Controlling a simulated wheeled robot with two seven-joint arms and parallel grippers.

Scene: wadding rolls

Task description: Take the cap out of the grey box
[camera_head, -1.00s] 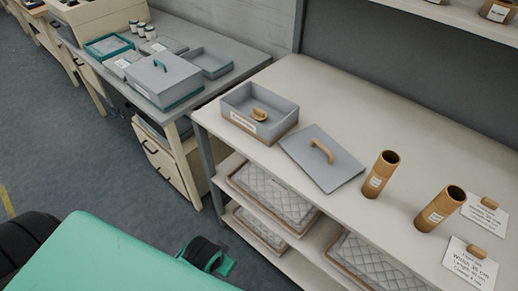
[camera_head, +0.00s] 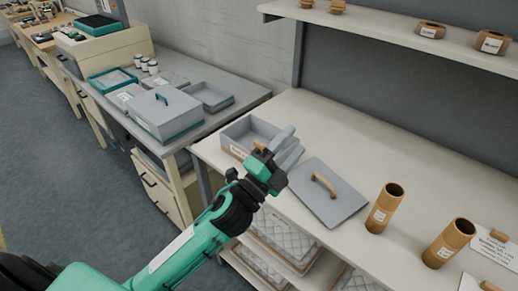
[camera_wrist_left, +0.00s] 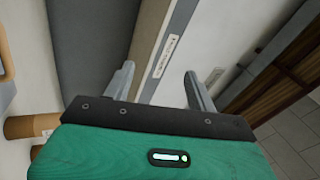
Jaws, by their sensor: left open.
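The grey box (camera_head: 238,133) stands open on the white bench, its front partly covered by my left gripper. The cap (camera_head: 260,147), a small tan piece, shows inside the box, mostly hidden behind the gripper. My left gripper (camera_head: 291,146) is open and empty, with its fingers over the right side of the box. In the left wrist view, the open fingers (camera_wrist_left: 161,86) point toward a surface with a white label (camera_wrist_left: 166,56); the cap cannot be made out there. My right gripper is not in view.
The grey lid (camera_head: 335,204) with a tan handle lies right of the box. Two cardboard tubes (camera_head: 383,208) (camera_head: 447,243) stand further right. A closed grey box (camera_head: 165,113) is on the left table. A shelf (camera_head: 400,27) runs above the bench.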

